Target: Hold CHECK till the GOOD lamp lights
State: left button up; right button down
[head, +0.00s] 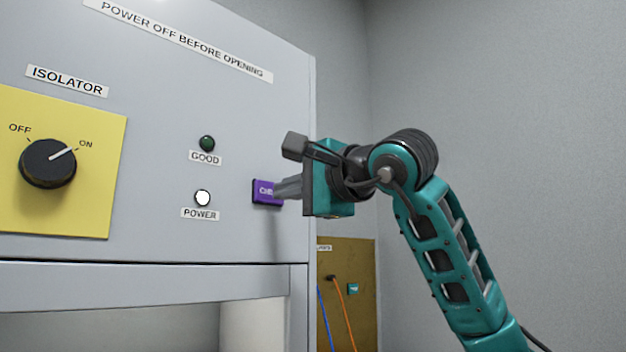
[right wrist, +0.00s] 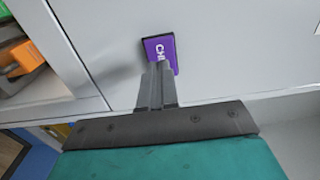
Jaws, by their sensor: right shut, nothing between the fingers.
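The purple CHECK button (head: 262,191) is on the grey cabinet face, partly covered by my right gripper. My right gripper (head: 277,189) is shut and empty, its fingertips at the button's right part. In the right wrist view the closed fingertips (right wrist: 158,66) meet or overlap the lower part of the CHECK button (right wrist: 160,48); I cannot tell how far it is pressed. The GOOD lamp (head: 207,143) is dark green and looks unlit. My left gripper is not in view.
The white POWER lamp (head: 202,198) looks lit below the GOOD lamp. The isolator knob (head: 48,163) on a yellow plate points to ON. A brown board (head: 358,262) with orange and blue cables is behind the cabinet's right edge.

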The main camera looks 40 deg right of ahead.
jog(key=shift+w, duration=0.75)
jog(key=shift+a, duration=0.1)
